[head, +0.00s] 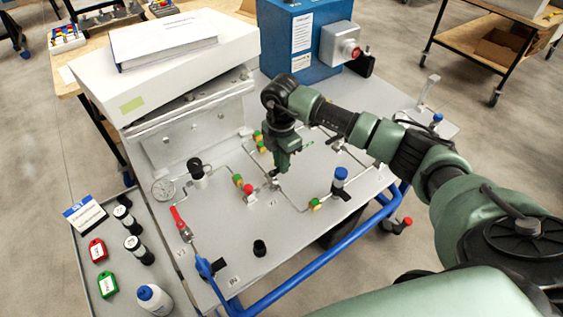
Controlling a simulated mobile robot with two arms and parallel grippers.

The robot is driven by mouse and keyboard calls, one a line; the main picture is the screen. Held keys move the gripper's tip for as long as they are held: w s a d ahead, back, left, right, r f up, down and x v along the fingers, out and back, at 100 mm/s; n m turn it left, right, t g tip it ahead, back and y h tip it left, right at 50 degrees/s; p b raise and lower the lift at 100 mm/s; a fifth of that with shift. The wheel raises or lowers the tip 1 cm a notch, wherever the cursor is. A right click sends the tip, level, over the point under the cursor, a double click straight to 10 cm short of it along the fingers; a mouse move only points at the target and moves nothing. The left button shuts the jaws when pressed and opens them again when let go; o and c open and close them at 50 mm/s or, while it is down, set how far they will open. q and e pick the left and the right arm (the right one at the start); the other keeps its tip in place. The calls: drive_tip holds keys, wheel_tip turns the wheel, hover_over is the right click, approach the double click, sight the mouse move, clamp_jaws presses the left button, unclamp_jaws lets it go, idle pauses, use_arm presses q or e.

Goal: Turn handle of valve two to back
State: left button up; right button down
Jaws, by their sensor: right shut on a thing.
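My right gripper (280,168) points down over the middle of the grey panel (300,232). It is shut at a valve (272,183) in the pipe run, which I take to be valve two; a small label lies just in front of it, too small to read surely. The gripper hides most of the valve's handle, so I cannot tell its exact direction. Another valve with a red handle (180,220) stands at the front left of the panel, apart from the gripper. My left gripper is not in view.
Thin pipes with green and yellow fittings (315,204), a red-topped part (249,190) and a blue-capped part (339,178) surround the gripper. A gauge (163,190) stands at the left. A blue box (300,45) stands behind. A side tray (92,268) holds bottles and tags.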

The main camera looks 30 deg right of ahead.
drive_tip(key=n+b, duration=0.2)
drive_tip(key=w+n, duration=0.1)
drive_tip(key=n, duration=0.1)
drive_tip(key=shift+w+a+b, duration=0.1)
drive_tip(key=shift+a+b, duration=0.15)
drive_tip(key=shift+b, duration=0.15)
drive_tip(key=n, duration=0.1)
drive_tip(key=n+b, duration=0.1)
drive_tip(key=n, duration=0.1)
drive_tip(key=w+n+b, duration=0.1)
drive_tip(key=shift+a+n, duration=0.3)
drive_tip(key=shift+a, duration=0.1)
drive_tip(key=n+b, duration=0.1)
drive_tip(key=n, duration=0.1)
drive_tip(key=a+n+b, duration=0.1)
drive_tip(key=n, duration=0.1)
drive_tip(key=shift+w+n+b, duration=0.2)
drive_tip(key=shift+n+b, duration=0.1)
drive_tip(key=shift+b, duration=0.1)
drive_tip(key=shift+a+n+b, duration=0.35)
drive_tip(key=shift+n+b, duration=0.1)
drive_tip(key=shift+n, duration=0.65)
drive_tip(key=shift+a+n+b, duration=0.3)
drive_tip(key=shift+n+b, duration=0.15)
drive_tip(key=shift+n, duration=0.65)
drive_tip(key=shift+r, duration=0.1)
drive_tip(key=c, duration=1.4)
unclamp_jaws()
wheel_tip(320, 180, up, 8)
drive_tip(key=b, duration=0.1)
